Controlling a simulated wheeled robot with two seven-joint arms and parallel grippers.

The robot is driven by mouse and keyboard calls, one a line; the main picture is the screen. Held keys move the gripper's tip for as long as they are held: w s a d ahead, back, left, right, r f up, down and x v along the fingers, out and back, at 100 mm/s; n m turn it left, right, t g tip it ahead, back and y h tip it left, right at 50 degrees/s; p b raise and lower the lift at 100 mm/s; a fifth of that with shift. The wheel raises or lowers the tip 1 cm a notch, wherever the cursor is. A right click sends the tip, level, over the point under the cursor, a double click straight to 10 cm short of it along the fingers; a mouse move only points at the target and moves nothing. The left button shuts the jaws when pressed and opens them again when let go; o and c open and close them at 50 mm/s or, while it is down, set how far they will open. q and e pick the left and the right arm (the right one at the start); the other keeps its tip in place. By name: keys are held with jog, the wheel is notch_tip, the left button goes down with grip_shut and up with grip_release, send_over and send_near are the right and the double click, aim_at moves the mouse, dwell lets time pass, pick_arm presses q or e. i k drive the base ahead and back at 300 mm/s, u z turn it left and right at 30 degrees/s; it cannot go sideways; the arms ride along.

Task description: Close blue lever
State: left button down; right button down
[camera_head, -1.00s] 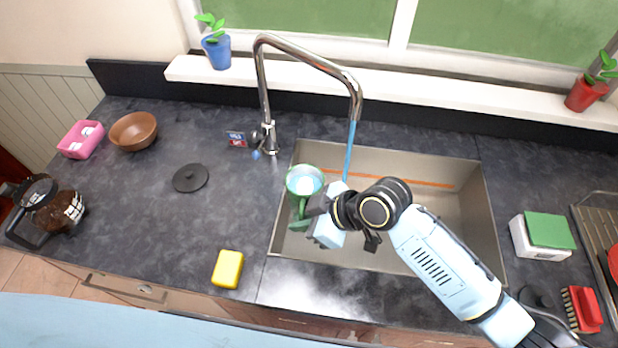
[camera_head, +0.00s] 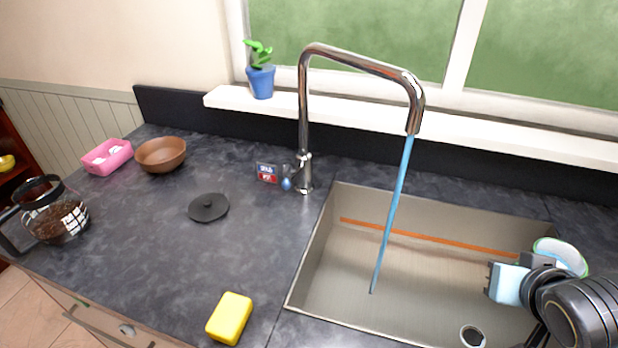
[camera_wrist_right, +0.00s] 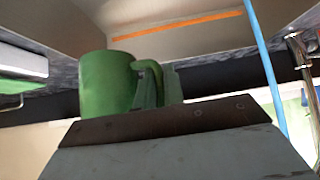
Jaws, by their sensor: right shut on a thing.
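The blue lever (camera_head: 286,183) is small and sits at the left of the base of the chrome faucet (camera_head: 304,125), beside a small red and blue label. A blue stream of water (camera_head: 392,215) runs from the spout into the sink. My right gripper (camera_head: 528,262) is over the right part of the sink, shut on the green mug (camera_head: 562,255). In the right wrist view the mug (camera_wrist_right: 106,82) shows with its handle at the fingers. The mug is well right of the stream. My left gripper is not in view.
The sink (camera_head: 350,250) has a drain (camera_head: 472,336). A yellow sponge (camera_head: 230,317) and a black lid (camera_head: 208,207) lie on the counter to its left. A brown bowl (camera_head: 161,154), pink box (camera_head: 107,156) and coffee pot (camera_head: 52,212) stand farther left.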

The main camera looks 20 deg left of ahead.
aim_at(286, 183)
jog(key=k, duration=1.15)
jog(key=z, duration=0.1)
jog(key=i, duration=0.7)
jog(key=z, duration=0.35)
